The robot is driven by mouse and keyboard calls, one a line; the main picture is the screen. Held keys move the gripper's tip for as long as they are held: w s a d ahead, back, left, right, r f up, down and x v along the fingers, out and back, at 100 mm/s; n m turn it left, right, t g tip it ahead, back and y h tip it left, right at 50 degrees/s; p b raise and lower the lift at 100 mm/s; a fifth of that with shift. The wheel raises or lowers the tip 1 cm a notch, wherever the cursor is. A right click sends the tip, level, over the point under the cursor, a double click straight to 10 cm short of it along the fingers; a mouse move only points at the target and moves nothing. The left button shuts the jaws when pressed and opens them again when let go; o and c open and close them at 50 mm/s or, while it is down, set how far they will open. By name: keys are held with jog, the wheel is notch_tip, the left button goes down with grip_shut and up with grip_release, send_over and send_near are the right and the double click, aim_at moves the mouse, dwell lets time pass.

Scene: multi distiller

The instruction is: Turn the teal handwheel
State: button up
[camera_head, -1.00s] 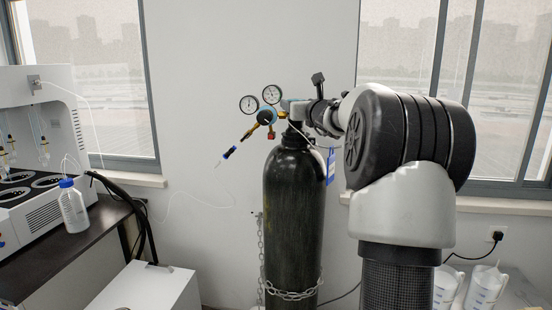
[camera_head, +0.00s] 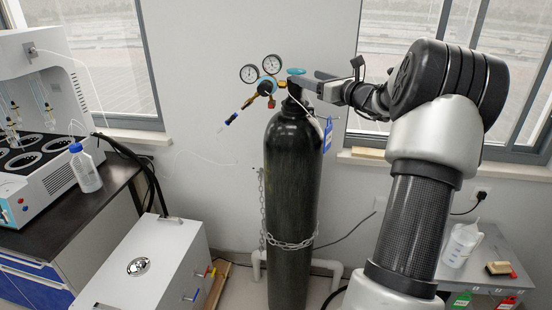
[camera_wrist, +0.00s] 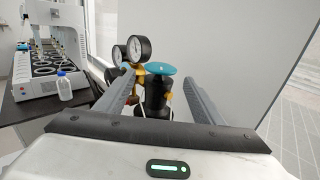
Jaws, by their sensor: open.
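The teal handwheel (camera_head: 296,71) sits on top of the valve of the dark gas cylinder (camera_head: 290,180). In the wrist view the handwheel (camera_wrist: 165,68) is a flat teal disc, tilted in the picture, between and beyond my two fingers. My gripper (camera_head: 300,85) comes in from the right at about valve height. Its jaws are open and it also shows in the wrist view (camera_wrist: 157,82). I see no finger gripping the handwheel. In the head view the gripper hides part of the valve.
Two pressure gauges (camera_head: 260,69) and the regulator stand left of the handwheel. A blue tag (camera_head: 327,135) hangs by the cylinder's neck. A chain (camera_head: 290,245) holds the cylinder. A bench with the white distiller (camera_head: 40,110) is left; a window is behind my arm.

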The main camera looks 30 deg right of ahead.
jog(key=s+d+b, duration=0.1)
jog(key=s+b, duration=0.1)
jog(key=s, duration=1.1)
jog(key=s+a+f+n+g, duration=0.1)
jog(key=a+f+n+g, duration=0.2)
jog(key=a, duration=0.4)
jog(key=s+a+f+n+g+y+p, duration=0.1)
jog(key=s+a+f+n+g, duration=0.1)
jog(key=a+f+n+g, duration=0.2)
jog(key=s+a+f+n+g+p, duration=0.1)
jog(key=a+f+n+g, duration=0.3)
jog(key=a+f+n, duration=0.2)
jog(key=a+n, duration=0.2)
jog(key=a, duration=0.2)
jog(key=shift+s+a, duration=0.35)
jog(key=shift+s, duration=0.05)
